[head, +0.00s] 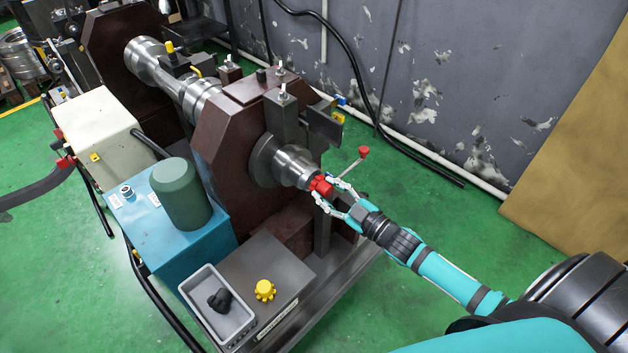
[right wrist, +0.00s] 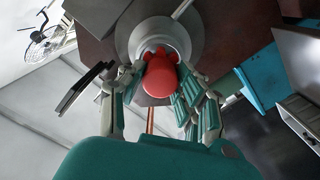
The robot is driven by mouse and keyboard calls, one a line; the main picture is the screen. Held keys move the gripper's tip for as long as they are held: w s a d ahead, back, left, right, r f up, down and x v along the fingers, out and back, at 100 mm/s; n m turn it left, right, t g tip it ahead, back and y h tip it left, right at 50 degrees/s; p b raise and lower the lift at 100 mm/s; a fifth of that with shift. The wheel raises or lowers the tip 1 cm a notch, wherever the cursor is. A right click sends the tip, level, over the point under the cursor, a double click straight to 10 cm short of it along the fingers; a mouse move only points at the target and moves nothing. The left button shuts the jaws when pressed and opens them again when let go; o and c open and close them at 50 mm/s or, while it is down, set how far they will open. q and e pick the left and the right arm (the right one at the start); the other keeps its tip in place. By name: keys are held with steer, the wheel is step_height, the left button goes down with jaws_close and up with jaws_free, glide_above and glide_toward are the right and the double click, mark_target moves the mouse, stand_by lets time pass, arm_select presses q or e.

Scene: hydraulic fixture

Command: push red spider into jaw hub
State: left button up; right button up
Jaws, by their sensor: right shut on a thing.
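The red spider (head: 321,186) is at the end of the steel jaw hub (head: 294,167) on the fixture in the head view. My right gripper (head: 332,200) is shut on it, with fingers on both sides. In the right wrist view the red spider (right wrist: 162,77) is between the fingers, in front of the open end of the hub (right wrist: 160,36). Its far end overlaps the hub mouth; how deep it sits is hidden. My left gripper is not in view.
A red-knobbed lever (head: 363,152) stands beside my right gripper. A yellow spider (head: 265,290) lies on the grey bench top, next to a grey tray (head: 242,322) with a black piece in it. A blue tank unit (head: 165,220) stands at the left. Green floor is clear at the right.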

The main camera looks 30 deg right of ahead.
steer(key=shift+x, duration=1.05)
stand_by(0.4)
steer(key=o, duration=1.2)
steer(key=v, duration=1.2)
steer(key=s+d+f+m+g+h, duration=0.1)
steer(key=s+f+m+g+h, duration=0.2)
steer(key=f, duration=0.8)
steer(key=s+d+f+m+g+h, duration=0.15)
steer(key=s+f, duration=0.35)
steer(key=f, duration=0.5)
steer(key=s+d+f+m+g+h, duration=0.1)
steer(key=s+f+m+g+h, duration=0.15)
steer(key=f, duration=0.85)
steer(key=s+a+f+g, duration=0.4)
steer(key=s+f, duration=0.3)
steer(key=s, duration=0.5)
steer(key=s+a+f+g, duration=0.5)
steer(key=s+f, duration=0.3)
steer(key=s, duration=0.4)
steer(key=shift+a+f+m+y, duration=0.2)
steer(key=shift+a+m+y, duration=0.15)
steer(key=shift+a, duration=0.3)
